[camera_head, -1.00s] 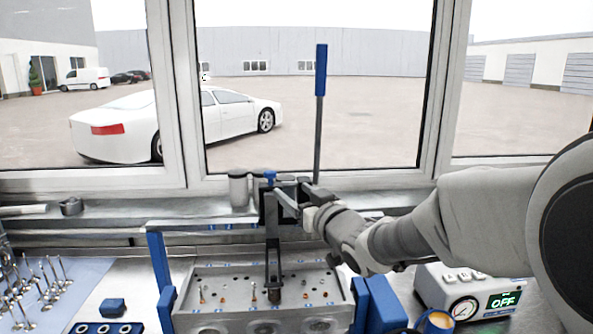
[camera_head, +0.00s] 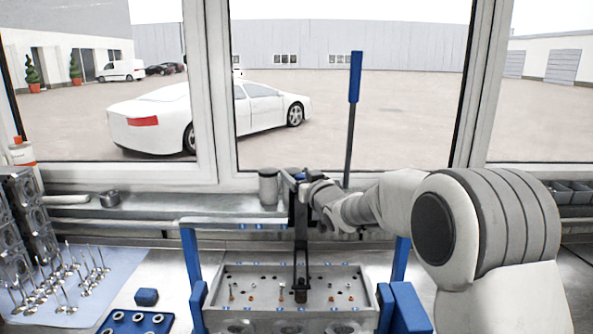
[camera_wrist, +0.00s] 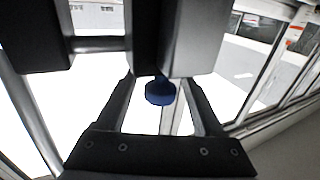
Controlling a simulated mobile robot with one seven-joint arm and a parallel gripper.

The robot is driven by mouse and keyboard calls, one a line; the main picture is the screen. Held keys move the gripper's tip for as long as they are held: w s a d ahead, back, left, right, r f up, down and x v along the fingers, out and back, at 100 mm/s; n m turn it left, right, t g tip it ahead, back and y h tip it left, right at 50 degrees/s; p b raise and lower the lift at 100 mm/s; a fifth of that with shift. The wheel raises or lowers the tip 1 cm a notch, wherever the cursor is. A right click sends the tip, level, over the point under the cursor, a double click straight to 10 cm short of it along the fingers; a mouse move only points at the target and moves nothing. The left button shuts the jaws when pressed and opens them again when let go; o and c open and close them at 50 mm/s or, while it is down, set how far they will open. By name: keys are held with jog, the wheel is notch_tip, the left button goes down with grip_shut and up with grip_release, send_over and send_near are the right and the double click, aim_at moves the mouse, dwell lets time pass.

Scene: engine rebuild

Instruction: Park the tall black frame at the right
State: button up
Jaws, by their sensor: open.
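The tall black frame (camera_head: 301,245) stands upright at the middle of the grey cylinder head (camera_head: 245,285), with its foot on the top face. Its upper part is partly hidden by my gripper (camera_head: 300,178). In the wrist view, a dark block and a grey block of what looks like the frame (camera_wrist: 195,35) fill the top. A blue knob (camera_wrist: 160,91) shows below them, between the fingers of my gripper (camera_wrist: 160,78). The fingers are open around the knob's area. I cannot tell whether they touch the frame.
Blue stand posts (camera_head: 192,262) flank the cylinder head. A tall lever with a blue handle (camera_head: 354,78) rises behind. A metal cup (camera_head: 268,188) stands on the sill. Valves on a blue mat (camera_head: 112,262) lie left.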

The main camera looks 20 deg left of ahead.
jog(key=shift+w+a, duration=0.35)
jog(key=shift+w, duration=0.15)
grip_shut()
dwell(1.3)
